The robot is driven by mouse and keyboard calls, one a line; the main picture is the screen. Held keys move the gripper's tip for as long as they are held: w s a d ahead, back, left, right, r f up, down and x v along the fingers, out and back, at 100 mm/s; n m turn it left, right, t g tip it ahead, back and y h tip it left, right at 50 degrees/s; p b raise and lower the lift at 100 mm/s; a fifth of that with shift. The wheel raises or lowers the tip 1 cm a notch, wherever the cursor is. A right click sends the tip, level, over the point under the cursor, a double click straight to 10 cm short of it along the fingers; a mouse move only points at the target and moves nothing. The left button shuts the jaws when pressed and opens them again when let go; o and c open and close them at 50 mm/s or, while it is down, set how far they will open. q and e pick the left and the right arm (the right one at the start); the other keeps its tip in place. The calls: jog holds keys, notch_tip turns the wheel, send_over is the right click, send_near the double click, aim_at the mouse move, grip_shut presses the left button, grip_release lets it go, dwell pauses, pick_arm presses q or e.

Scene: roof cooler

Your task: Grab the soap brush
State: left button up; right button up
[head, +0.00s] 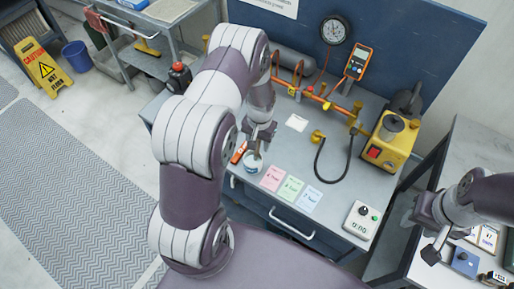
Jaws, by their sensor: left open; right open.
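I cannot clearly make out a soap brush. A small white pot with a blue band (253,164) stands on the grey workbench (335,205), and any brush in it is hidden by my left gripper. My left gripper (257,146) is open, pointing down just above or at the pot; I cannot tell whether it touches anything. A red-orange object (239,152) lies just left of it. My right gripper (434,246) is open and empty over the other table at the right.
Copper piping (325,100) with a gauge (334,30) and an orange meter (358,62) stands at the back. A yellow machine (387,142), black hose (321,165), coloured cards (291,188) and control box (361,219) occupy the bench. A wet-floor sign (44,70) stands far left.

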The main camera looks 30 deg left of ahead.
pick_arm(q)
jog(key=shift+w+a+f, duration=0.1)
jog(key=c, duration=0.9)
grip_shut()
